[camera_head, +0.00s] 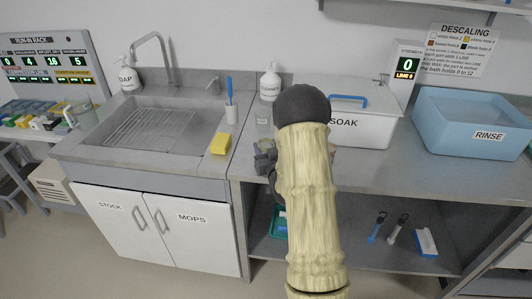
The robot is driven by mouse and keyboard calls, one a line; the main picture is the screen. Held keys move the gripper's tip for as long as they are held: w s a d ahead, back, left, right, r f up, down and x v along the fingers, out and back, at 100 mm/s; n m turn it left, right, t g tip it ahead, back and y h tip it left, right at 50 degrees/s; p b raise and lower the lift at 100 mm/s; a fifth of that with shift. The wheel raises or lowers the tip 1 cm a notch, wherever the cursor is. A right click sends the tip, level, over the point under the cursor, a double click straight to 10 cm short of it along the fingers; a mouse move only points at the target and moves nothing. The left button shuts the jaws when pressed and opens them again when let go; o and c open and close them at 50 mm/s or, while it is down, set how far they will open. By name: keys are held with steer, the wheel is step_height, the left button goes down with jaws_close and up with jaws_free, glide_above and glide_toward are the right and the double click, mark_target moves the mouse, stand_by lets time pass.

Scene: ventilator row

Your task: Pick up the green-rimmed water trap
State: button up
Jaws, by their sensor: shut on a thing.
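My gripper (265,158) shows as a dark shape at the steel counter's front edge, left of my pale yellow arm. The arm hides part of it, and its fingertips are hard to make out. A small pale, greenish-topped thing (266,146) sits at the gripper and looks like the green-rimmed water trap. It is small and partly covered. I cannot tell whether it touches the counter.
A white SOAK bath (375,128) with a blue-handled lid stands behind my arm. A blue RINSE tub (470,122) is at right. A clear cup (264,116), white bottle (270,82), yellow sponge (220,144) and sink (150,126) are left. Counter before the RINSE tub is clear.

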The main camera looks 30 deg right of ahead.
step_height(320, 180, up, 10)
stand_by(0.6)
